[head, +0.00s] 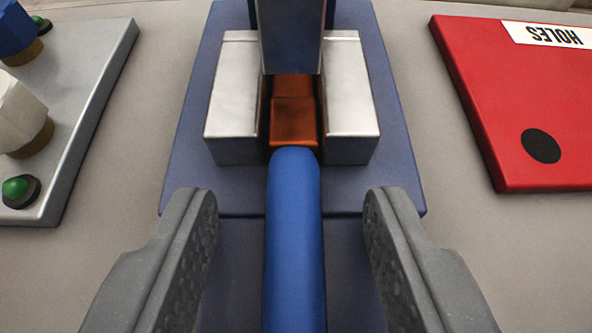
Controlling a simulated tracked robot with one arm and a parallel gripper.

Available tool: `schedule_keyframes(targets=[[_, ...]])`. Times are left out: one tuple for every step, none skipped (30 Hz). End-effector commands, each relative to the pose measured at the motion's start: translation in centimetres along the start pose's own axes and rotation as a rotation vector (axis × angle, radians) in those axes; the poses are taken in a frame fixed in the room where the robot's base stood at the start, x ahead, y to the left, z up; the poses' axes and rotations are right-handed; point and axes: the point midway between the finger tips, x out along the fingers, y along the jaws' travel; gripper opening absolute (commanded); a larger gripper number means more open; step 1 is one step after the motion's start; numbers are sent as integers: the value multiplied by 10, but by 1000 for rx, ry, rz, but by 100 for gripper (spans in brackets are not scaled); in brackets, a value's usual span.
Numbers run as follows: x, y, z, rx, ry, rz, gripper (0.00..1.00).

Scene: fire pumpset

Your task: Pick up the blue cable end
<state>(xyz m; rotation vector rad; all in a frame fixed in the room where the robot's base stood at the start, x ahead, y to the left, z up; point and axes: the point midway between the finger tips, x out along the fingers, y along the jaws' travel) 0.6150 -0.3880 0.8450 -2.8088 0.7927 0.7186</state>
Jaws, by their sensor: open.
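The blue cable end (294,240) runs up the middle of the head view from the bottom edge. Its rounded far tip meets a copper-coloured piece (294,120) that lies in the slot between two silver blocks (235,97). My gripper (290,205) is open, with one grey finger on each side of the cable. There is a clear gap between each finger and the cable, and neither touches it. The near part of the cable is cut off by the bottom of the picture.
The silver blocks sit on a dark blue plate (185,150). A metal upright (291,35) stands over the slot's far end. A grey panel (85,110) with knobs and a green button (15,188) is at left. A red board (490,110) marked "HOLES" is at right.

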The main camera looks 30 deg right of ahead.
Motion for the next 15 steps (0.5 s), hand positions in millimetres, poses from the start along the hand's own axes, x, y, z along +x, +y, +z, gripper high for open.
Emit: schedule_keyframes(targets=[[3, 0, 0, 0, 2, -1, 42], [4, -1, -1, -1, 2, -1, 42], [4, -1, -1, -1, 2, -1, 42], [4, -1, -2, -1, 2, -1, 42], [4, -1, -2, -1, 2, -1, 42], [4, -1, -2, -1, 2, -1, 42], [4, -1, -2, -1, 2, -1, 42], [4, -1, -2, -1, 1, -1, 42], [4, -1, -1, -1, 1, 0, 31], [4, -1, -1, -1, 1, 0, 22], [4, -1, -1, -1, 1, -1, 14], [4, -1, -1, -1, 1, 0, 3], [4, -1, -1, -1, 1, -1, 0], [4, -1, -1, -1, 1, -1, 0], [4, -1, -1, -1, 1, -1, 0]])
